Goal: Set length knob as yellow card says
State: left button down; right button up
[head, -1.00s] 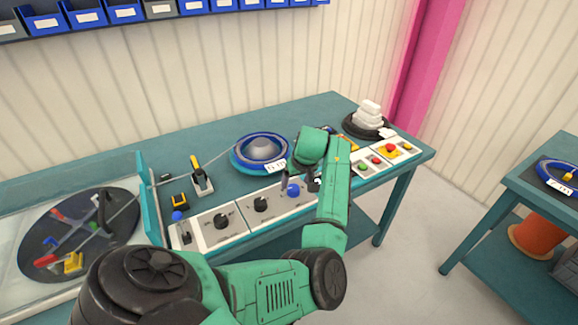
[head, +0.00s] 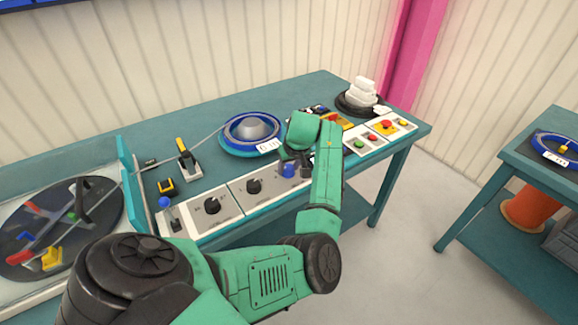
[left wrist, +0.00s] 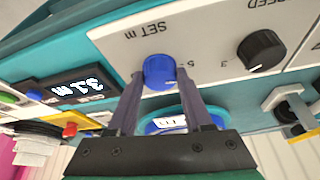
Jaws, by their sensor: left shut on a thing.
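The blue length knob (left wrist: 159,71) sits on a white panel marked "SET m" in the left wrist view. It also shows in the head view (head: 288,170). My left gripper (left wrist: 161,82) has its two fingers on either side of the knob, shut on it. In the head view the left gripper (head: 301,158) is partly hidden by my green arm. A small display (left wrist: 83,90) beside the knob reads about 3.1 m, seen upside down. A yellow-orange patch (head: 343,122) behind my arm may be the yellow card; I cannot read it. My right gripper is not in view.
A black speed knob (left wrist: 261,50) is beside the blue one. Red and green buttons (head: 366,139) are further right on the panel row. A blue reel (head: 233,147) stands behind the knobs.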

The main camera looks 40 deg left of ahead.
pick_arm(q)
jog(key=m+p, duration=0.2)
jog(key=p, duration=0.1)
jog(key=m+t+h+p, duration=0.1)
jog(key=p, duration=0.2)
jog(key=m+p, duration=0.2)
jog(key=p, duration=0.1)
jog(key=shift+s+a+r+m+t+p, duration=0.2)
jog(key=shift+r+m+t+p, duration=0.1)
jog(key=shift+p, duration=0.1)
jog(key=shift+f+m+h+p, duration=0.3)
jog(key=shift+m+h+p, duration=0.3)
jog(key=shift+m+p, duration=0.5)
jog(key=c, duration=0.5)
grip_release()
jog(key=shift+c, duration=0.2)
jog(key=shift+o, duration=1.2)
jog(key=shift+w+a+f, duration=0.1)
jog(key=shift+w+f, duration=0.05)
jog(key=v, duration=1.4)
jog(key=shift+s+r+b, duration=0.2)
jog(key=shift+s+b, duration=0.1)
jog(key=shift+b, duration=0.15)
